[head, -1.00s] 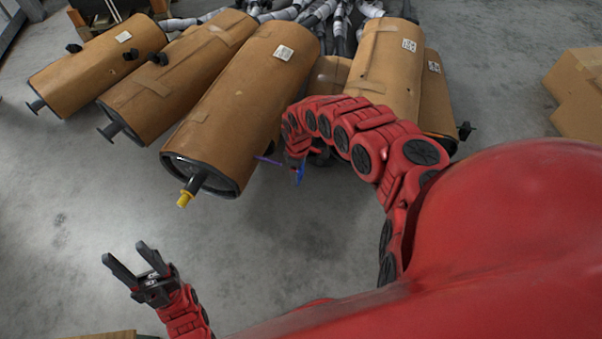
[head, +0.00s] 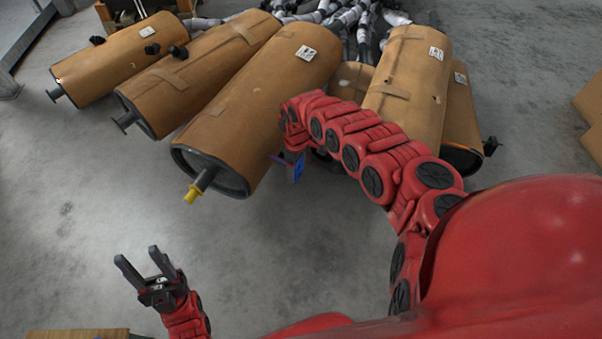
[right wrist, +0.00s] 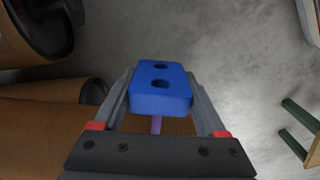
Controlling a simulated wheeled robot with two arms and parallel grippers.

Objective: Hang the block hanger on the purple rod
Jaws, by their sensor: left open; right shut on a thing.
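The block hanger (right wrist: 161,98) is a blue block with two dark holes in its visible face. My right gripper (right wrist: 162,82) is shut on it, one finger on each side. In the head view the block (head: 298,169) shows below the end of my right arm. The purple rod (head: 276,157) shows as a short thin piece just left of the block. In the right wrist view a short length of the rod (right wrist: 156,125) shows at the block's near edge; I cannot tell whether it passes through a hole. My left gripper (head: 136,256) is open and empty, low on the left.
Several brown cylindrical mufflers lie around; the nearest (head: 255,105) is just left of the block and has a yellow-tipped pipe (head: 193,192). Another muffler (head: 410,85) lies behind my right arm. Cardboard boxes (head: 592,110) stand at the right edge. The grey floor in front is clear.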

